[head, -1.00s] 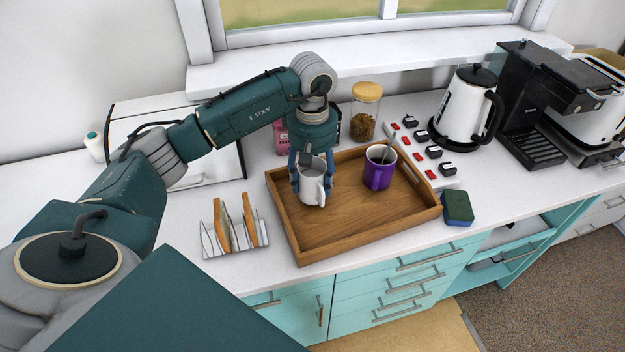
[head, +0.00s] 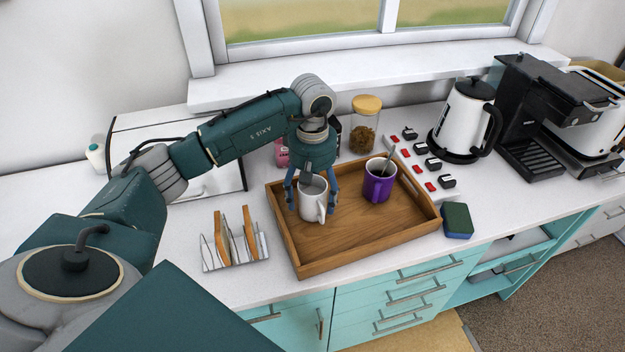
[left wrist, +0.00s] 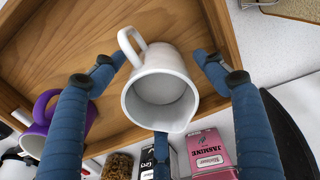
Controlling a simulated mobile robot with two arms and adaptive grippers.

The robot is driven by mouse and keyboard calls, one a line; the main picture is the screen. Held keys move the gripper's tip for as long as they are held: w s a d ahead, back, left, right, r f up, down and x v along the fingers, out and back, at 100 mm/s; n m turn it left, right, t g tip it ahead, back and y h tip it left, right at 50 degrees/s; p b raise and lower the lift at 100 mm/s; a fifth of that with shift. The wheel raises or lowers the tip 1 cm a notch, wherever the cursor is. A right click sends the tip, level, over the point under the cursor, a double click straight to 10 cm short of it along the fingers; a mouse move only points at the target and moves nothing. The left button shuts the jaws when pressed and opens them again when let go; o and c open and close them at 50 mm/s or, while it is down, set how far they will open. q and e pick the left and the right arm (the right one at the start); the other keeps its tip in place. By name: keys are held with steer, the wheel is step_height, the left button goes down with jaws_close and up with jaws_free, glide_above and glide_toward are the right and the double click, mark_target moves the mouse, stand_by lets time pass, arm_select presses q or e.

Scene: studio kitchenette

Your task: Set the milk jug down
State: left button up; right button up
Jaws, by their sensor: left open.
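The white milk jug (head: 314,203) stands upright on the wooden tray (head: 342,250), toward its left side. In the left wrist view the jug (left wrist: 160,98) shows its open mouth, with its handle toward the upper left. My left gripper (head: 312,205) is over the jug, its blue fingers spread on either side of it. In the left wrist view the fingers stand apart from the jug's sides, with gaps showing. My right gripper is not in view.
A purple mug (head: 378,184) with a spoon stands on the tray to the right. A toast rack (head: 234,248) is left of the tray, a sponge (head: 457,221) right of it. A jar (head: 364,126) and a pink tea box (left wrist: 208,150) stand behind.

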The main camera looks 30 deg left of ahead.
arm_select(q)
step_height(320, 180, up, 12)
steer(key=b, duration=0.2)
steer(key=shift+b, duration=0.3)
steer(key=shift+f, duration=0.15)
